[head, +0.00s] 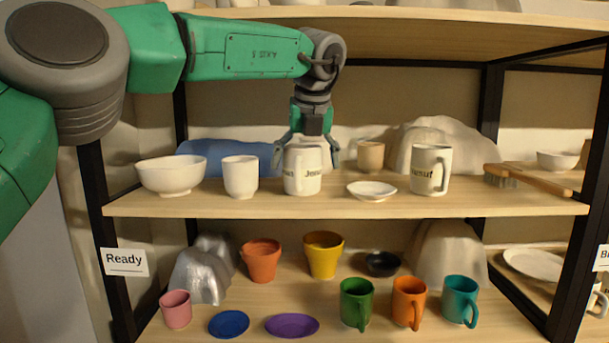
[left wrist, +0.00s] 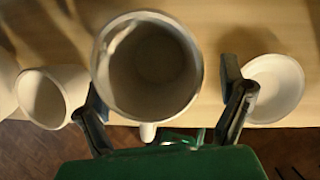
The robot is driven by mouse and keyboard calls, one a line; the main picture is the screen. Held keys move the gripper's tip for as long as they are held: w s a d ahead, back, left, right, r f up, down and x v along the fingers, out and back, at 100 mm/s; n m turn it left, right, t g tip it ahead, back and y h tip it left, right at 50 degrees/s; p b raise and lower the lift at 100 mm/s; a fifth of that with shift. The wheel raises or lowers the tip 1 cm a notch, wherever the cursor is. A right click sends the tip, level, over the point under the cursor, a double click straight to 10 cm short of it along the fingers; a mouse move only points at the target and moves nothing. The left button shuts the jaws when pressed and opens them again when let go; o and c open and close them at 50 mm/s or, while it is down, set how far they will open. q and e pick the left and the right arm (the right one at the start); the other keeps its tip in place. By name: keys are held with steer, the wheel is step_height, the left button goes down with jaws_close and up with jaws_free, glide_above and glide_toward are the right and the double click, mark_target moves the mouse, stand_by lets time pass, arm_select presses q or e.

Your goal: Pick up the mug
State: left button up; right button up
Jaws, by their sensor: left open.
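A white mug (head: 302,170) with dark lettering stands upright on the upper shelf. A second lettered white mug (head: 430,170) stands farther right; the task does not say which is meant. My left gripper (head: 308,155) hangs from above at the first mug, fingers open, one on each side of its upper part. In the left wrist view I look down into this mug's open, empty mouth (left wrist: 150,68), with its handle at the near side. Gaps show between fingers and mug, so it is not held. My right gripper is not in view.
Close left of the mug stands a white cup (head: 240,177), then a white bowl (head: 172,175). A small white saucer (head: 371,190) lies to the right, a tan cup (head: 370,156) behind. A brush (head: 530,178) lies at the right. The lower shelf holds several colored pots and mugs.

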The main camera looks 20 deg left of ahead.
arm_select(q)
steer(key=shift+w+a+f+b, duration=0.3)
steer(key=shift+a+f+b, duration=0.3)
steer(key=shift+f, duration=0.05)
steer(key=shift+r, duration=0.1)
steer(key=shift+d, duration=0.3)
steer(key=c, duration=1.4)
steer(key=shift+a, duration=0.1)
steer(key=shift+c, duration=0.2)
steer(key=shift+a+r, duration=0.1)
